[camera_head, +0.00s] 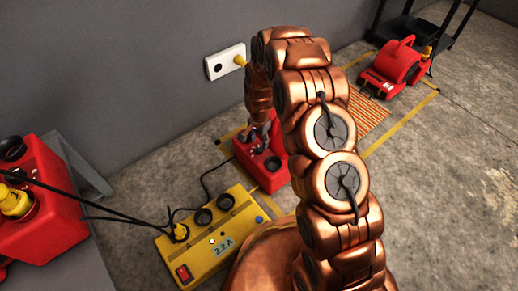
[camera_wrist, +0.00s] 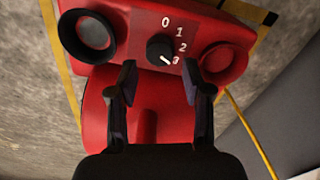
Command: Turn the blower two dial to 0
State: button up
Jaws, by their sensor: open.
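A red blower (camera_head: 278,174) stands on the floor below my gripper, partly hidden by my arm. In the wrist view its red body (camera_wrist: 215,30) carries a small black dial (camera_wrist: 159,48) between a dark round opening and a red round end. The figures 0, 1, 2 and 3 curve around the dial's upper and right side. Its white mark points down and right, toward the 3. My gripper (camera_wrist: 158,72) is open; its two black fingers are apart, just below the dial to its left and right, apparently not touching it. I cannot read which blower this is.
A yellow power box (camera_head: 207,232) with a "2.2 A" display and cables lies on the floor at front left. Another red machine (camera_head: 35,205) stands at far left, and one (camera_head: 395,70) at the back right. A grey wall with a white socket (camera_head: 225,62) is behind.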

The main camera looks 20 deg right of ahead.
aim_at(259, 148)
notch_tip(259, 148, down, 5)
jog(key=shift+r+b, duration=0.2)
jog(key=shift+b, duration=0.5)
jog(key=c, duration=0.9)
jog(key=shift+o, duration=0.2)
